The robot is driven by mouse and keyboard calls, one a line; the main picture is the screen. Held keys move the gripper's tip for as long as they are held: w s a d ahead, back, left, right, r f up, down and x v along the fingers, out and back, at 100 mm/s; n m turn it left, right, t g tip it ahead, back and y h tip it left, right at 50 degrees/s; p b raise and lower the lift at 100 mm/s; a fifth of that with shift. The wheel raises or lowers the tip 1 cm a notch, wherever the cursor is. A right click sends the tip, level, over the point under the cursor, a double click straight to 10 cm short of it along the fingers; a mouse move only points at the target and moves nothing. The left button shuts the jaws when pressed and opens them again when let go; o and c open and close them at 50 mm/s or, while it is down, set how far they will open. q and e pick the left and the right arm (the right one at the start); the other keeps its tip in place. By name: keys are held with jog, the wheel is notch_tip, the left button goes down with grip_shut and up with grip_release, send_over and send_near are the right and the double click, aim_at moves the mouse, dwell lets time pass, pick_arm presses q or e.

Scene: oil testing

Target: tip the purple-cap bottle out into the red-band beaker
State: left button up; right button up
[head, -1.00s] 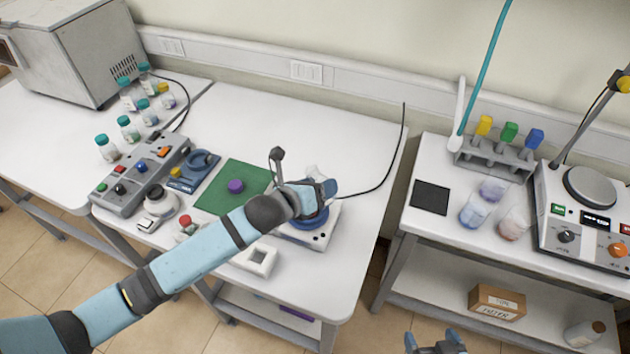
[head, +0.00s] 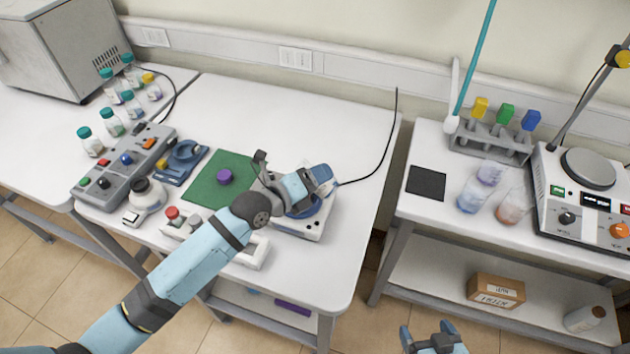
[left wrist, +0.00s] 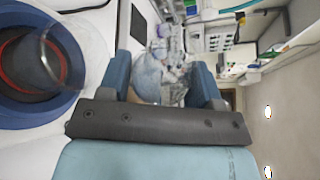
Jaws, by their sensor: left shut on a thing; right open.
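The purple cap (head: 225,177) lies alone on the green mat (head: 205,190) in the head view. My left gripper (head: 312,186) is over the blue-ringed device right of the mat, shut on a clear bottle that the gripper mostly hides there. In the left wrist view the bottle (left wrist: 152,78) shows pale and see-through between the fingers; its tilt and contents are unclear. The red-band beaker (left wrist: 45,62) stands in the blue ring (left wrist: 70,100), beside the gripper. My right gripper (head: 430,334) is open and empty, low in front of the right table.
Several capped bottles (head: 112,122) stand at the left. A grey button box (head: 125,170) and small devices lie left of the mat. On the right table are clear cups (head: 472,197), a rack (head: 490,145) and a hotplate device (head: 590,200). The table's back middle is clear.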

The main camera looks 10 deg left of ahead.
pick_arm(q)
jog(key=shift+d+f+n+h+b, duration=0.15)
jog(key=shift+n+h+b, duration=0.25)
jog(key=shift+n+b, duration=0.6)
jog(key=shift+n, duration=0.2)
jog(key=shift+r+n+t+h+b, duration=0.35)
jog(key=shift+n+b, duration=0.25)
jog(key=shift+b, duration=0.4)
jog(key=shift+a+r+n+t+h+b, duration=0.2)
jog(key=shift+n+h+b, duration=0.1)
jog(key=shift+n+b, duration=0.55)
jog(key=shift+a+r+n+t+h+b, duration=0.15)
jog(key=shift+r+n+h+b, duration=0.1)
jog(key=shift+n+b, duration=0.6)
jog(key=shift+w+r+n+t+b, duration=0.1)
jog(key=shift+r+n+t+b, duration=0.1)
jog(key=shift+n+t+b, duration=0.5)
jog(key=shift+a+r+n+b, duration=0.2)
jog(key=shift+r+n+b, duration=0.05)
jog(key=shift+n+b, duration=0.25)
dwell(0.7)
